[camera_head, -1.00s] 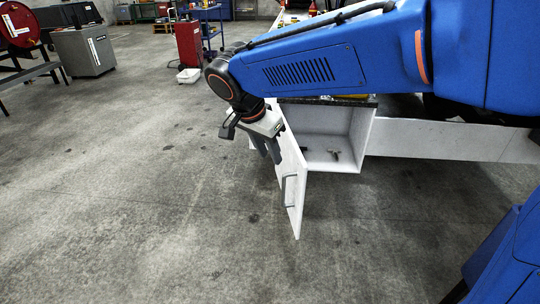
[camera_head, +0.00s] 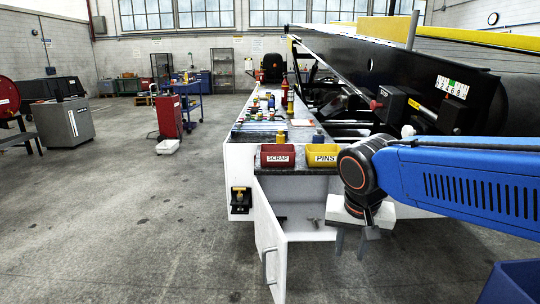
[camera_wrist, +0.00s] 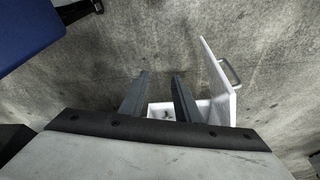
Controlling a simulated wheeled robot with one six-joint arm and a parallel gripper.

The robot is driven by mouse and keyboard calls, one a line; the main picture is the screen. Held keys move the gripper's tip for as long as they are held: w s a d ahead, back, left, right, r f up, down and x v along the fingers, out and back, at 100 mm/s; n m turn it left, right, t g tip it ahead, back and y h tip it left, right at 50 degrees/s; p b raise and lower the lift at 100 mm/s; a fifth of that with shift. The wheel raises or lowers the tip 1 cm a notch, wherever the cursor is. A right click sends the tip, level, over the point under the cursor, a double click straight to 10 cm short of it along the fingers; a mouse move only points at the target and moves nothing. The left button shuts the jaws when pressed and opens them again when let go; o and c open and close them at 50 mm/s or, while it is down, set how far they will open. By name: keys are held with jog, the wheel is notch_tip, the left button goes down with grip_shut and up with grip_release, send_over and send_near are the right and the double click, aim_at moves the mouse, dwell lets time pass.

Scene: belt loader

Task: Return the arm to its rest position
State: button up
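My gripper (camera_head: 350,246) hangs fingers-down in front of the white cabinet, right of its swung-open door (camera_head: 270,240). In the wrist view its two fingers (camera_wrist: 160,96) stand apart with nothing between them. My blue arm reaches in from the right edge of the head view. The open door with its handle also shows in the wrist view (camera_wrist: 222,85), right of the fingers and clear of them. Small metal parts (camera_head: 311,222) lie inside the open cabinet compartment.
A red SCRAP bin (camera_head: 278,155) and a yellow PINS bin (camera_head: 322,155) sit on the cabinet top. Bottles and tools line the bench behind. The black belt loader (camera_head: 400,75) rises at the right. Open concrete floor (camera_head: 130,230) lies at the left.

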jog(key=s+d+f+n+t, duration=0.1)
jog(key=s+d+f+n, duration=0.2)
jog(key=s+d+f, duration=0.3)
jog(key=s+d, duration=0.4)
jog(key=s, duration=0.2)
jog(key=shift+s+d+f+t+y, duration=0.15)
jog(key=shift+s+d+t+y, duration=0.15)
jog(key=shift+s+y, duration=0.1)
